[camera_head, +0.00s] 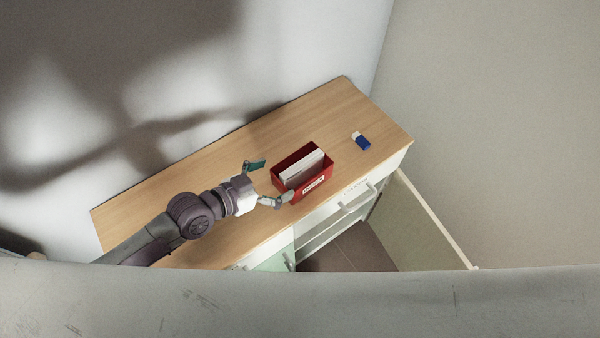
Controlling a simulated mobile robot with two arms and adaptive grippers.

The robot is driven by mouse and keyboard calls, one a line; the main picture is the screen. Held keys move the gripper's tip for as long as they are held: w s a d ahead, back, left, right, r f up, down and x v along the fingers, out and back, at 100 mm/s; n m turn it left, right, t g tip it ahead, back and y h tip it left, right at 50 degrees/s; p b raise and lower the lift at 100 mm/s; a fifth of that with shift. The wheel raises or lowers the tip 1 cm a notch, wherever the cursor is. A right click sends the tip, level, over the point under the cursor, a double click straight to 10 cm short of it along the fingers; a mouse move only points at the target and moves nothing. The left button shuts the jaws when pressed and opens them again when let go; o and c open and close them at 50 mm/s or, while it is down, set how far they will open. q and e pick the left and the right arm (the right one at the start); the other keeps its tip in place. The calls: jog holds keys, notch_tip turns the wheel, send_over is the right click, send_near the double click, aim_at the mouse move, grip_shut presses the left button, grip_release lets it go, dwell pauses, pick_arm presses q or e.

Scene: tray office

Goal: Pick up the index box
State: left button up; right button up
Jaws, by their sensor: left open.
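The index box (313,187) is a red open-topped box with white cards standing in it and a pale label on its front. It stands upright on the wooden cabinet top (345,105). My left gripper (270,181) comes in from the left with its fingers spread wide. I cannot tell whether a finger touches the box. My right gripper is not in view.
A blue and white eraser (361,142) lies right of the box. Below the front edge, a cabinet door (435,220) stands open. A wall runs behind. The top's right end is mostly clear.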

aim_at(291, 172)
pick_arm(q)
jog(key=b+x, duration=0.1)
jog(key=x, duration=0.2)
jog(key=shift+f, duration=0.15)
jog(key=shift+w+d+f, duration=0.15)
jog(key=shift+w+d, duration=0.1)
jog(key=shift+w+d+f+b, duration=0.2)
jog(key=shift+w+d+b, duration=0.15)
jog(key=shift+d, duration=0.05)
jog(key=b+x, duration=0.1)
jog(key=x, duration=0.2)
jog(key=shift+w+d+f+b, duration=0.2)
jog(key=shift+w+b, duration=0.05)
jog(key=shift+b, duration=0.15)
jog(key=shift+w+d, duration=0.2)
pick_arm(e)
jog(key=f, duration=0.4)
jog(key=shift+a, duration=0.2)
pick_arm(q)
jog(key=shift+c, duration=0.3)
jog(key=c, duration=0.8)
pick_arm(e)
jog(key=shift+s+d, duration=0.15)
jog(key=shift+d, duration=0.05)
